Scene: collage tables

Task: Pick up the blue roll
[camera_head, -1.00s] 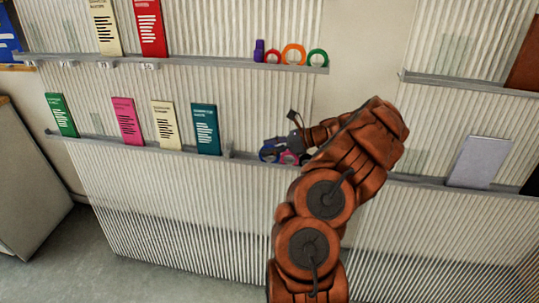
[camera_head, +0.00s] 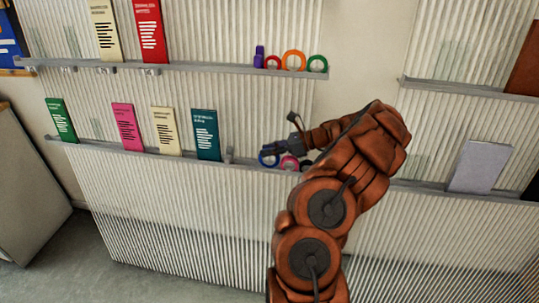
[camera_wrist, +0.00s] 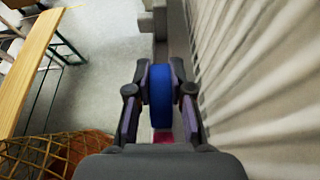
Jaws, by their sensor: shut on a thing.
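The blue roll (camera_wrist: 160,96) stands on edge between the two fingers of my gripper (camera_wrist: 160,82) in the wrist view, with a finger against each side. My gripper is shut on it. In the head view the blue roll (camera_head: 268,159) shows as a ring at the lower shelf ledge, just under my gripper (camera_head: 268,150). Part of the roll is hidden by the fingers. I cannot tell whether it touches the ledge.
A pink roll (camera_head: 289,163) sits on the lower ledge right beside the blue one. Red, orange, green and purple rolls (camera_head: 293,60) stand on the upper shelf. Several booklets, such as the teal one (camera_head: 205,134), lean along the lower shelf to the left.

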